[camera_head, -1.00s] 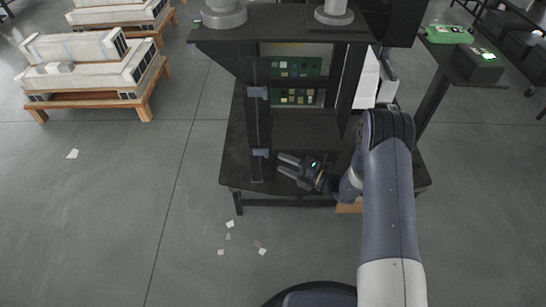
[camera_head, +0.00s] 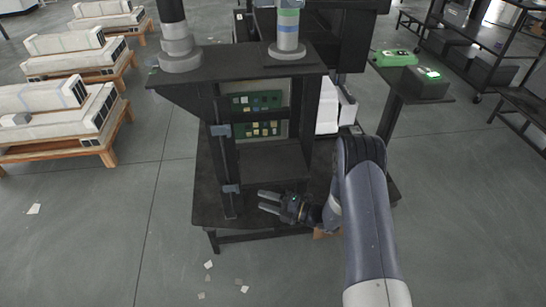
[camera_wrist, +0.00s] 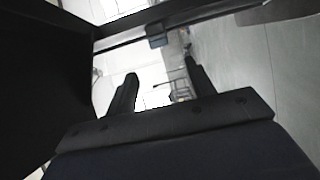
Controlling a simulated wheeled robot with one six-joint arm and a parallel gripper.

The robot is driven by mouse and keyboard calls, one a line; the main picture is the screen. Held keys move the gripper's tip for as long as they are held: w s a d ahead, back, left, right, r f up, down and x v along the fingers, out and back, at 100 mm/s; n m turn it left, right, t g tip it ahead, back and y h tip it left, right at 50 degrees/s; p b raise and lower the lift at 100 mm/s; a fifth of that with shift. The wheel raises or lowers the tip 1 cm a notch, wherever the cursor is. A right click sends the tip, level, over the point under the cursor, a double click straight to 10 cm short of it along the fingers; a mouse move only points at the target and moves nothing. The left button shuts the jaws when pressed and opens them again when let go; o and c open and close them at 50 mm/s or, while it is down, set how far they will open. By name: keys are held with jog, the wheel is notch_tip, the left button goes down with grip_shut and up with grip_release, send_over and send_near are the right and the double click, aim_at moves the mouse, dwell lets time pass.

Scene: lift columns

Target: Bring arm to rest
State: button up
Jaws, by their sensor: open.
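A dark cabinet panel (camera_wrist: 40,70) fills the left of that view. From these frames I cannot tell whether the gripper touches the cabinet.
Green circuit boards (camera_head: 256,102) sit inside the cabinet. A black table (camera_head: 215,215) bears the cabinet. A side table (camera_head: 410,85) holds a green case (camera_head: 395,58). Wooden pallets (camera_head: 60,140) stand left. Floor in front is open, with paper scraps (camera_head: 208,264).

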aim_at(236, 192)
jog(key=b+x, duration=0.2)
jog(key=x, duration=0.9)
jog(key=shift+a+f, duration=0.1)
jog(key=shift+s+r+t+p, duration=0.1)
jog(key=shift+r+t+p, duration=0.15)
jog(key=shift+p, duration=0.2)
jog(key=shift+s+f+m+t+h+p, duration=0.15)
jog(key=shift+m+t+h+p, duration=0.15)
jog(key=shift+m+t, duration=0.35)
